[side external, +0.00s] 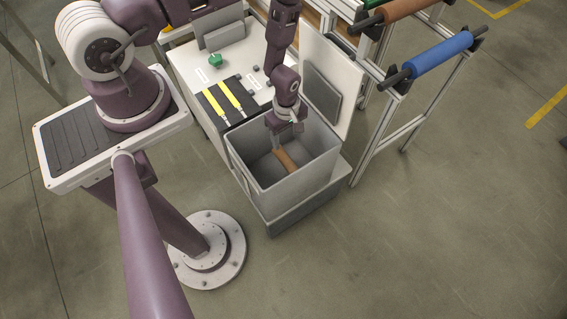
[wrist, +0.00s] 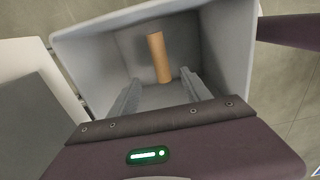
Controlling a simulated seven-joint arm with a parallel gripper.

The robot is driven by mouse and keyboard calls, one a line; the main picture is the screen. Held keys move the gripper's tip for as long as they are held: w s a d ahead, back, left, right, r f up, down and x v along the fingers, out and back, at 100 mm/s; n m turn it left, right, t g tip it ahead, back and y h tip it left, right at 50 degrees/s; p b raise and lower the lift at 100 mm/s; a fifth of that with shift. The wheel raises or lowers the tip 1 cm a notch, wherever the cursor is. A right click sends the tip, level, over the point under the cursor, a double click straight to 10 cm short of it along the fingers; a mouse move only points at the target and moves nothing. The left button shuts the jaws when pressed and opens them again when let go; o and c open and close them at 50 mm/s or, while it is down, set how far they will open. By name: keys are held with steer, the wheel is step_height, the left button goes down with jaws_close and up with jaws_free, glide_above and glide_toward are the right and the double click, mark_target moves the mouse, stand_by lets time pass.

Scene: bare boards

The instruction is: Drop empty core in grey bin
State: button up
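The empty core (side external: 287,160) is a plain brown tube inside the grey bin (side external: 262,195). In the wrist view the core (wrist: 158,57) shows beyond my fingertips, its long side pointing away from me. I cannot tell whether it rests on the bin floor or is just above it. My gripper (side external: 284,128) is over the bin opening, pointing down. In the wrist view the fingers of my gripper (wrist: 160,80) are spread, with gaps between them and the core. The bin (wrist: 225,50) holds nothing else that I can see.
A white worktable (side external: 205,65) with yellow-striped black strips (side external: 230,95) and a green knob (side external: 215,61) adjoins the bin. A rack at the upper right carries a blue roll (side external: 440,54) and a brown roll (side external: 403,8). An upright white panel (side external: 323,85) stands behind the bin.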

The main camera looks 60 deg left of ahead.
steer(key=shift+r, duration=0.1)
step_height(320, 180, up, 7)
stand_by(0.5)
steer(key=w+d+r+m+t, duration=0.15)
steer(key=r+m, duration=0.25)
steer(key=r, duration=1.1)
steer(key=w+r+m+t, duration=0.15)
steer(key=r+m, duration=0.35)
steer(key=r, duration=1)
steer(key=s+r+m+t, duration=0.2)
steer(key=s+r+m, duration=0.7)
steer(key=s+r, duration=0.6)
steer(key=s, duration=0.4)
steer(key=shift+d+t, duration=0.3)
steer(key=shift+d, duration=0.1)
